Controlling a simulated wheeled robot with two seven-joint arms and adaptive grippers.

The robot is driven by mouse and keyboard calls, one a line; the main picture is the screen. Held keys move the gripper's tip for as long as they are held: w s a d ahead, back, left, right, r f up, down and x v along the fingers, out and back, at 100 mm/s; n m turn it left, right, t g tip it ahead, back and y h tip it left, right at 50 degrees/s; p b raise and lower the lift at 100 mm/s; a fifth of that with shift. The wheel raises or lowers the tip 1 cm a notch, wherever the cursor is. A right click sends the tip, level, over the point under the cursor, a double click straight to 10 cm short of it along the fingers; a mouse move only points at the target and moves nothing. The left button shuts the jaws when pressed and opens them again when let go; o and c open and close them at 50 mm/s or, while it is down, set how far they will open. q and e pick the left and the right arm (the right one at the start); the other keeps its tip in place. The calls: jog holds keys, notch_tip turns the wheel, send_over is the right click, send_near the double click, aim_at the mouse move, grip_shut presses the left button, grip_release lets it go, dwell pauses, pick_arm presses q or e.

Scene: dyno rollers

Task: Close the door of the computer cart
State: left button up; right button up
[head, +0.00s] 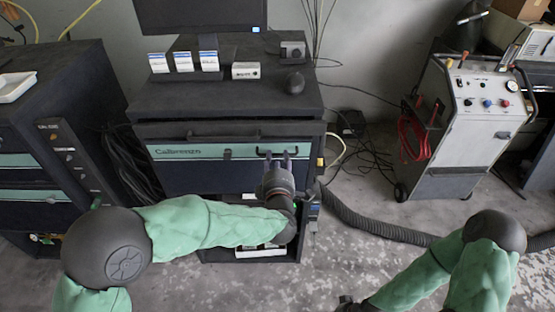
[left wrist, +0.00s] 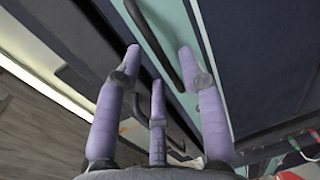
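The dark computer cart (head: 225,105) stands in the middle of the head view. Its front panel (head: 205,178) has a light green stripe with lettering and a small latch. Below it is an open lower compartment with pale items inside. My left gripper (head: 275,156) is at the right part of the striped panel. In the left wrist view its purple fingers (left wrist: 160,62) are spread apart, with a dark bar handle (left wrist: 152,38) behind and between the fingertips. I cannot tell whether they touch it. Part of my right gripper (head: 346,301) shows at the bottom edge; its fingers are unclear.
A monitor (head: 200,14), small boxes and a mouse (head: 294,82) are on the cart top. A dark cabinet (head: 50,110) stands left. A wheeled white machine (head: 465,120) stands right. A ribbed hose (head: 375,226) and cables lie on the floor beside the cart.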

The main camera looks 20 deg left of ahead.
aim_at(277, 146)
pick_arm(q)
jog(key=shift+x, duration=0.95)
grip_shut()
jog(key=shift+w+a+r, duration=0.15)
jog(key=shift+w+r, duration=0.1)
jog(key=shift+w, duration=0.05)
jog(key=shift+w+a+r+g+p, duration=0.1)
jog(key=shift+w+g+p, duration=0.25)
jog(key=shift+p, duration=0.2)
jog(key=shift+w+a+r+g+p, duration=0.1)
jog(key=shift+w+g+p, duration=0.15)
jog(key=shift+w+p, duration=0.3)
jog(key=shift+f, duration=0.1)
